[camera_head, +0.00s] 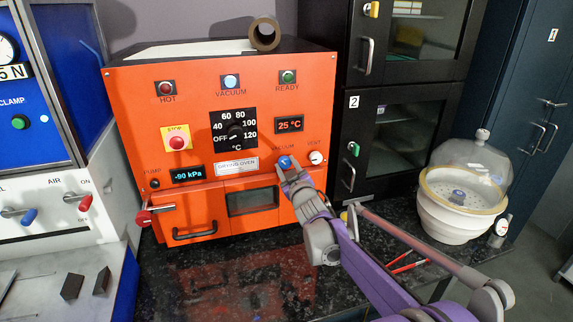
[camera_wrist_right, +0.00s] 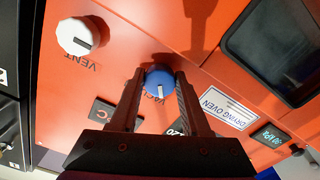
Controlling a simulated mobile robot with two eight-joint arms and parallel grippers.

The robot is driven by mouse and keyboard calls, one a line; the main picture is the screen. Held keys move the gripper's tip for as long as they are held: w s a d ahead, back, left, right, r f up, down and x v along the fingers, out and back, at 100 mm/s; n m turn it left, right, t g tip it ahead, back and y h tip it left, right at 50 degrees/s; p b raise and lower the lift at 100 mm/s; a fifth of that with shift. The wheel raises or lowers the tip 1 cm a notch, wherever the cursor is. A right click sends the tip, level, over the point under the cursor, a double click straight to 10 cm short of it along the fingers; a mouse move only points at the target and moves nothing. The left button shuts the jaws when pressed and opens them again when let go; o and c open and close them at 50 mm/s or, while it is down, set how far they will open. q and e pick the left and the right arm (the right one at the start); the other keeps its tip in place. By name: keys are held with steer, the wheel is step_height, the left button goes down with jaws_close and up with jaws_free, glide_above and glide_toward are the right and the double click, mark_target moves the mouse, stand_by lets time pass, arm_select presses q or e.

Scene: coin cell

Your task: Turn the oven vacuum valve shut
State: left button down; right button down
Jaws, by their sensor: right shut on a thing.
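The orange drying oven (camera_head: 220,130) stands on the dark counter, with a "-90 kPa" display and a "25 °C" display lit. Its blue vacuum valve knob (camera_head: 284,162) is on the right of the front panel, beside the white vent knob (camera_head: 316,157). My right gripper (camera_head: 286,170) is at the blue knob. In the right wrist view the blue knob (camera_wrist_right: 159,79) sits between the fingers (camera_wrist_right: 160,88), which are shut on it. A white mark on the knob's face shows. The white vent knob (camera_wrist_right: 80,37) is apart from the fingers. My left gripper is not in view.
A glass-domed desiccator (camera_head: 462,190) stands to the right on the counter. Black cabinets (camera_head: 405,120) rise behind it. A blue and white machine (camera_head: 60,150) stands at left. Red-handled tweezers (camera_head: 408,262) lie near my right arm. A red-handled lever (camera_head: 150,214) sticks out at the oven's lower left.

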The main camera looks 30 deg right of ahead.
steer(key=n+p, duration=0.1)
steer(key=n, duration=0.4)
steer(key=shift+r+n+p, duration=0.15)
steer(key=shift+n+p, duration=0.15)
steer(key=n+p, duration=0.1)
steer(key=n, duration=0.3)
steer(key=shift+n, duration=0.3)
steer(key=shift+p, duration=0.3)
steer(key=shift+c, duration=1.9)
jaws_free()
